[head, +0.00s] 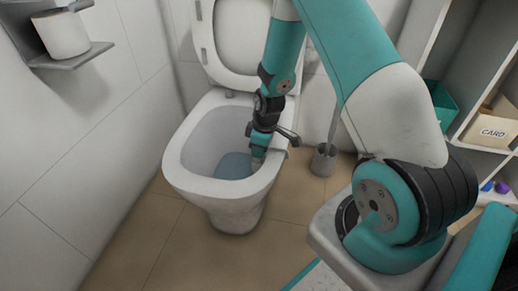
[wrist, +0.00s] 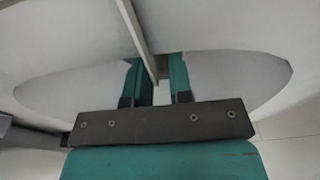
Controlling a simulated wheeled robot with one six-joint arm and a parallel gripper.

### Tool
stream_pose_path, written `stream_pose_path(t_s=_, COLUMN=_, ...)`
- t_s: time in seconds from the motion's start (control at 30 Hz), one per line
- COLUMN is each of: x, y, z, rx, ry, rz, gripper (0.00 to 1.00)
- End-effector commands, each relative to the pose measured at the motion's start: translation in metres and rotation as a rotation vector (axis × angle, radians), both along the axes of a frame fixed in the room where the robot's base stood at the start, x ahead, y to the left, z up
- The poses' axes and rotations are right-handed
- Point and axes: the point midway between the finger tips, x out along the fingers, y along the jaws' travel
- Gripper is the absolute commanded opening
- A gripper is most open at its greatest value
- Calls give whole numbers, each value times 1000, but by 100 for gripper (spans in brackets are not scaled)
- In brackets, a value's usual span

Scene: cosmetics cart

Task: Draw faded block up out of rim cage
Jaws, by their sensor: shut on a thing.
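The white toilet bowl (head: 230,190) stands against the wall with its lid up, and bluish water (head: 235,166) lies in it. My gripper (head: 259,155) points down at the inner right side of the bowl, by the rim. In the wrist view my gripper (wrist: 158,72) has its two teal fingers a little apart, shut on a small pale thing between them, which I take to be the faded block. The fingers hide most of it. The rim cage cannot be made out clearly. A thin grey strip (wrist: 137,28) runs up from between the fingertips.
The raised lid (head: 243,35) is close behind my arm. A toilet brush in its holder (head: 324,160) stands right of the bowl. A paper roll (head: 62,35) hangs at upper left. Shelves at right hold a card box (head: 492,130) and a teal bin (head: 440,105).

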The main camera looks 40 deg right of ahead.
Motion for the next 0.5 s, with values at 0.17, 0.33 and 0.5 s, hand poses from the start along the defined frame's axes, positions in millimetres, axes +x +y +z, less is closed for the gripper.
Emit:
stream_pose_path(t_s=0.17, x=0, y=0, z=10, rx=0, ry=0, rz=0, gripper=0)
stream_pose_path(t_s=0.33, x=0, y=0, z=17, rx=0, ry=0, rz=0, gripper=0)
stream_pose_path(t_s=0.5, x=0, y=0, z=25, rx=0, ry=0, rz=0, gripper=0)
